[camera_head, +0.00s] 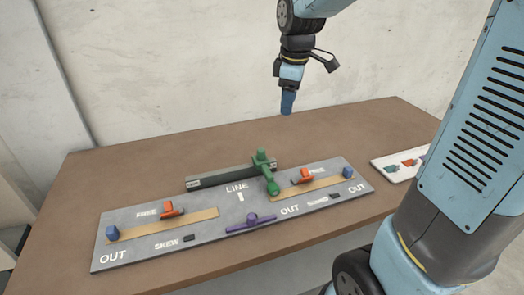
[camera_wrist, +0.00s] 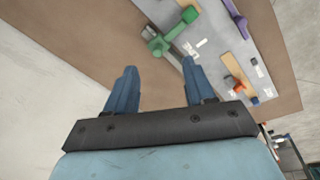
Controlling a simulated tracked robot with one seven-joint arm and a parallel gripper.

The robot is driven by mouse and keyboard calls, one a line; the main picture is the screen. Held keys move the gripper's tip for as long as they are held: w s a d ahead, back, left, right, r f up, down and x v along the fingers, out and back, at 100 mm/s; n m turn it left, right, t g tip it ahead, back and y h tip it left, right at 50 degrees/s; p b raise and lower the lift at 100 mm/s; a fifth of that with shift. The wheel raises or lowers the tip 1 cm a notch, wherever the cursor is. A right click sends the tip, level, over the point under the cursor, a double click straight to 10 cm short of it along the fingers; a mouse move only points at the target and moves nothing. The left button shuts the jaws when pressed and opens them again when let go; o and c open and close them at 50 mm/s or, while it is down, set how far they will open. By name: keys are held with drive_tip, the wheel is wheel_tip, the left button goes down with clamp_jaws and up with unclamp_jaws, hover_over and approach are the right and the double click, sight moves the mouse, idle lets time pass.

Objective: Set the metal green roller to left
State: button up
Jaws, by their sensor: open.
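The green roller (camera_head: 268,172) is a dark green bar with knob-like ends. It sits at the right end of a dark grey rail (camera_head: 220,178), crossing onto the grey panel (camera_head: 130,251) just right of the LINE mark. In the wrist view the green roller (camera_wrist: 173,33) shows beyond my fingertips, near the top. My gripper (camera_head: 287,111) hangs above and behind the panel, clear of the roller. In the wrist view my gripper (camera_wrist: 159,72) has its two blue fingers spread apart with nothing between them.
The panel carries orange pieces (camera_head: 172,210), blue blocks (camera_head: 112,233) and a purple piece (camera_head: 250,222). A white board (camera_head: 387,163) with small coloured parts lies at right, partly hidden by my arm. The brown table (camera_head: 150,160) is bare behind the panel, up to the wall.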

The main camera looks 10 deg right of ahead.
sight(262, 149)
drive_tip(key=w+a+f+n+g, duration=0.2)
drive_tip(key=w+a+f+n, duration=0.4)
drive_tip(key=w+f+n, duration=0.15)
drive_tip(key=shift+m, duration=0.35)
drive_tip(key=f, duration=0.9)
drive_tip(key=w+f, duration=0.1)
drive_tip(key=f, duration=0.4)
drive_tip(key=shift+d+f, duration=0.15)
drive_tip(key=shift+f, duration=0.15)
clamp_jaws()
